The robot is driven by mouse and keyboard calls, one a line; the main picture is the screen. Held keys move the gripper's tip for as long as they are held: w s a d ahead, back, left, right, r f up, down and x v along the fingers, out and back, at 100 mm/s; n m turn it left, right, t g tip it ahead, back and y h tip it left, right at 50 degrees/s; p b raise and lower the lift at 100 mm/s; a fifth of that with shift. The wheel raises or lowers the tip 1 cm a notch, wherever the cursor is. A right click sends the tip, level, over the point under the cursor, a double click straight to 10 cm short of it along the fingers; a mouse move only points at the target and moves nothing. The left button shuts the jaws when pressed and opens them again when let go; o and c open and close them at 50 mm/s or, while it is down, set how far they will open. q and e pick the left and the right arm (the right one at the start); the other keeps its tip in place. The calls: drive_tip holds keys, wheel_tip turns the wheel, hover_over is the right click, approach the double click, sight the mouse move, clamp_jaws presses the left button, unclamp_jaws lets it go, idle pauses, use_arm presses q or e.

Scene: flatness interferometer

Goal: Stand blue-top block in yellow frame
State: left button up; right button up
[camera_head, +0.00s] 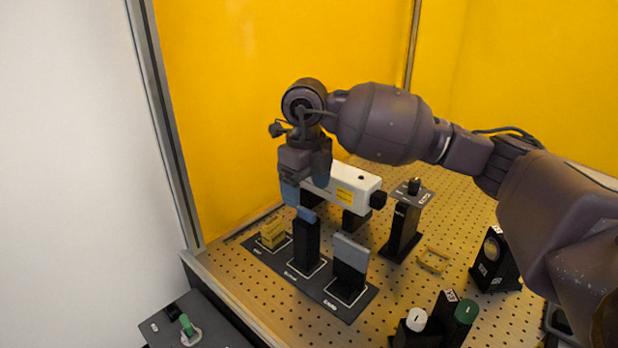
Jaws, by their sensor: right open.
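The blue-top block (306,243) is black with a blue top and stands upright in the middle slot of a dark tray. My right gripper (306,192) is open, pointing down just above the blue top; its fingers look apart from the block, though the exact gap is hard to tell. The yellow frame (421,263) is a small flat outline lying empty on the perforated board, to the right of the tray. My left gripper is not in view.
The dark tray (330,302) also holds a yellow block (272,233) and a grey-top block (350,262). A white instrument (352,187) stands behind. A black post (402,232) stands between tray and frame. Black mounts (494,265) stand right of the frame, with knobbed parts (465,312) in front.

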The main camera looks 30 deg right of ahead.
sight(306, 210)
wheel_tip(306, 210, down, 10)
drive_tip(key=shift+r, duration=0.25)
drive_tip(key=shift+c, duration=0.4)
drive_tip(key=c, duration=1.1)
drive_tip(key=shift+r+p, duration=1.65)
drive_tip(key=shift+r, duration=1.55)
